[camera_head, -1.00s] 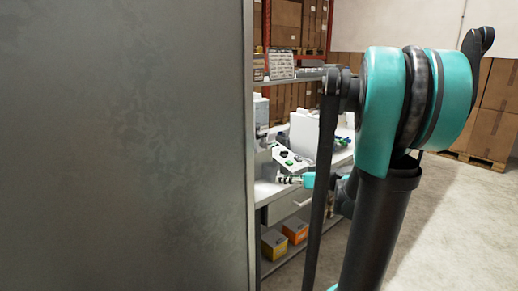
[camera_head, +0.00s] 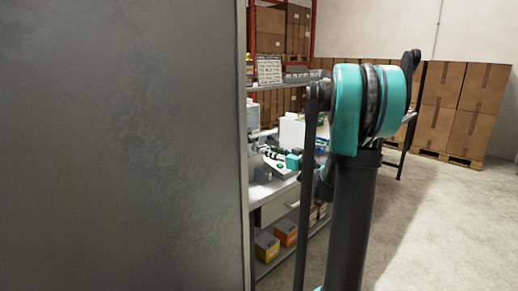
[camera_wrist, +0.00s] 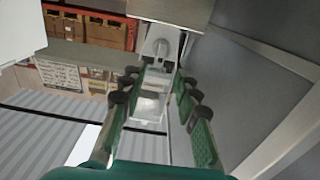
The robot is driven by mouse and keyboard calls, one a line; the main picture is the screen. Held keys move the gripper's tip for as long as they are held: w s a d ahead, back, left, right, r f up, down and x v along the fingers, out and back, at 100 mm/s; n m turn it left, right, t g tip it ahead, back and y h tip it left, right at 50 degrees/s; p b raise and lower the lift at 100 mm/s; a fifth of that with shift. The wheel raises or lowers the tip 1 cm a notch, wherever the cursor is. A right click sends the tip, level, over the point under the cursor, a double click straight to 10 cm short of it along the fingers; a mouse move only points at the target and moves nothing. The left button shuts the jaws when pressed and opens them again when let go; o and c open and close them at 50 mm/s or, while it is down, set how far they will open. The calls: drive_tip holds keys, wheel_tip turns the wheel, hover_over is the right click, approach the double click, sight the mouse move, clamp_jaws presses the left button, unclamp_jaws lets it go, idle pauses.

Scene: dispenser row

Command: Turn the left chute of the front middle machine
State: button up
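A clear and whitish chute-like piece (camera_wrist: 150,98) shows below that, between my gripper's fingers. My gripper (camera_wrist: 156,82) is open, with its green, dark-knuckled fingers on either side of this piece. I cannot tell whether they touch it. In the head view, my gripper (camera_head: 272,154) points left over the bench, in front of a white machine (camera_head: 291,132). Which machine the piece belongs to cannot be told.
A large grey panel (camera_head: 120,150) blocks the left half of the head view. The white bench (camera_head: 270,192) has orange and yellow boxes (camera_head: 286,233) beneath it. A sign (camera_head: 269,69) stands on the shelf. The floor at right (camera_head: 440,220) is clear.

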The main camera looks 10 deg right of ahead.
sight(260, 148)
drive_tip(key=x, duration=0.8)
clamp_jaws()
